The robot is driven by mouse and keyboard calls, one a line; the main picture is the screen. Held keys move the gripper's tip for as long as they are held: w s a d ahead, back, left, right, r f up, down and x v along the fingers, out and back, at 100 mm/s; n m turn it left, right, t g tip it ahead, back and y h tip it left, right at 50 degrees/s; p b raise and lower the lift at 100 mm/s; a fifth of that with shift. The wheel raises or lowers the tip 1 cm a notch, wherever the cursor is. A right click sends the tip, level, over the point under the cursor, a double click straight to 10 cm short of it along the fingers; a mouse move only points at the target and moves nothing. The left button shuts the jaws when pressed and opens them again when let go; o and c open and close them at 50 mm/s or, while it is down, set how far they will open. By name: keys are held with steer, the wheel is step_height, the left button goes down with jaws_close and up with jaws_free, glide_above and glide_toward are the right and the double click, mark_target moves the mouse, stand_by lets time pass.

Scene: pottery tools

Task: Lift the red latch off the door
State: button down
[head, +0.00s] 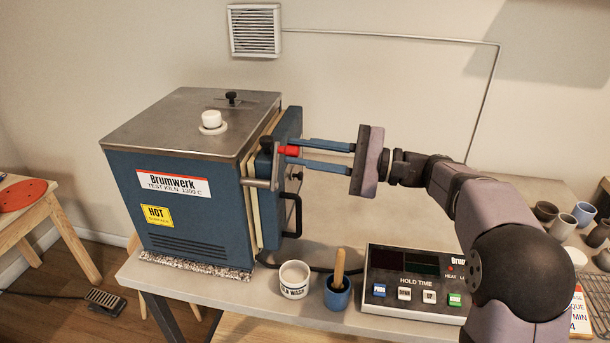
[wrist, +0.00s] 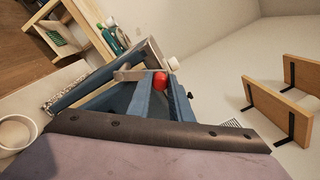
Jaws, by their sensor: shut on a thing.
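The red latch (head: 289,150) is at the front side of the blue kiln (head: 190,220), by the door (head: 285,180). In the wrist view the red latch (wrist: 160,80) shows as a round red end beside a pale metal bar (wrist: 131,75). My gripper (head: 293,151) reaches in from the right with its two blue fingers level, and its tips are shut on the red latch. The fingers hide part of the latch. The door stands close against the kiln body, with a black handle (head: 292,215) below the latch.
A white cup (head: 294,281), a blue pot (head: 338,296) with a wooden-handled tool, and a control box (head: 415,282) stand on the bench below my arm. Small pots (head: 565,226) stand at the right. The space between door and control box is open above the bench.

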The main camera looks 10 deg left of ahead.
steer(key=shift+s+r+n+b, duration=0.1)
steer(key=shift+s+n+b, duration=0.6)
steer(key=shift+n+b, duration=0.8)
steer(key=shift+s+r+n+b, duration=0.1)
steer(key=shift+s+n+b, duration=0.7)
steer(key=shift+b, duration=1.25)
steer(key=shift+s+r+n+b, duration=0.1)
steer(key=shift+s+n+b, duration=0.45)
steer(key=shift+n+b, duration=1)
steer(key=shift+m, duration=0.25)
steer(key=c, duration=1.6)
jaws_free()
steer(key=shift+d+f+b, duration=0.1)
steer(key=shift+d+b, duration=0.6)
steer(key=shift+d, duration=2.95)
